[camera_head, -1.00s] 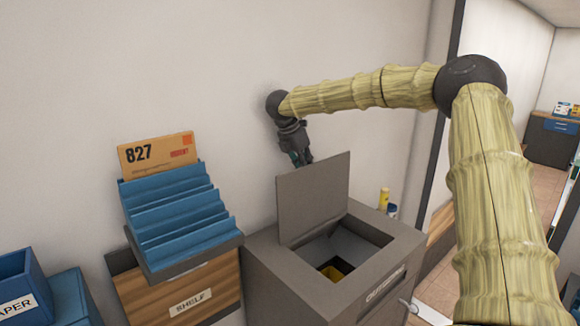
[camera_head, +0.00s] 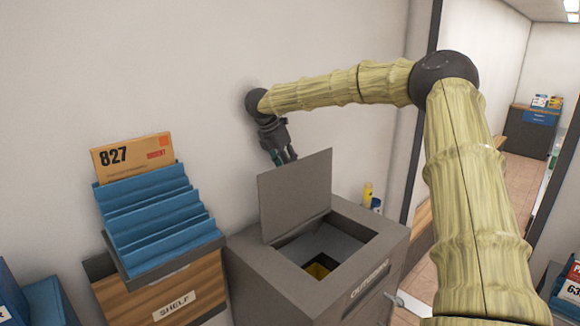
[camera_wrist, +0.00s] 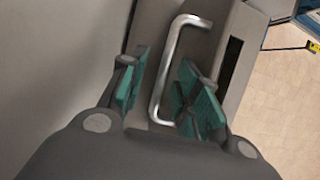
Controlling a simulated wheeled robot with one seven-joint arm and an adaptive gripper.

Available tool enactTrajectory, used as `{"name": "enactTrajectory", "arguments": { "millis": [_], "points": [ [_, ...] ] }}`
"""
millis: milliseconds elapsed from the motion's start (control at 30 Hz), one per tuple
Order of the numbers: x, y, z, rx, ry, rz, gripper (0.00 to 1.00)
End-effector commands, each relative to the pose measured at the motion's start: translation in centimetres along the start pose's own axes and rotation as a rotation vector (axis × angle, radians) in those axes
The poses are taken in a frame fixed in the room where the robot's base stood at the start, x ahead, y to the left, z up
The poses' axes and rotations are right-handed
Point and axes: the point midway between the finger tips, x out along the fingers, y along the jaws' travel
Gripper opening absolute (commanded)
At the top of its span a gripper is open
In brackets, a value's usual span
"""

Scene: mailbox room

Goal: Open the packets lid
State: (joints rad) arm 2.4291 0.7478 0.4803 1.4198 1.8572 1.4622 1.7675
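A grey lid (camera_head: 297,197) stands raised, nearly upright, on a grey bin (camera_head: 280,290). The label on the bin's front is hard to read. My gripper (camera_head: 284,158) is behind the lid's top edge, by the wall. In the wrist view a silver bar handle (camera_wrist: 172,70) on a grey surface lies between the parted green finger pads of my gripper (camera_wrist: 165,95). The fingers look open, and I cannot tell whether either touches the handle. In the head view the lid's far side is hidden.
A blue stepped rack (camera_head: 160,222) holding an orange 827 envelope (camera_head: 133,157) stands on a wooden shelf unit (camera_head: 140,300) left of the bin. A yellow bottle (camera_head: 367,192) is behind the bin. A doorway with tiled floor (camera_head: 520,185) opens at right.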

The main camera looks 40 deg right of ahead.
Motion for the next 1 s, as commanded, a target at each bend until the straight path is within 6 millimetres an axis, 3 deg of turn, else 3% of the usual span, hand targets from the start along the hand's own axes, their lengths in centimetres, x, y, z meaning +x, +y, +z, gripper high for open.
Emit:
{"name": "enactTrajectory", "arguments": {
  "millis": [600, 1000],
  "points": [
    [-9.1, -0.1, 1.0, 0.002, 0.009, -0.001, 0.32],
    [-10.4, -0.1, 1.1, 0.002, 0.009, -0.003, 0.32]
  ]
}}
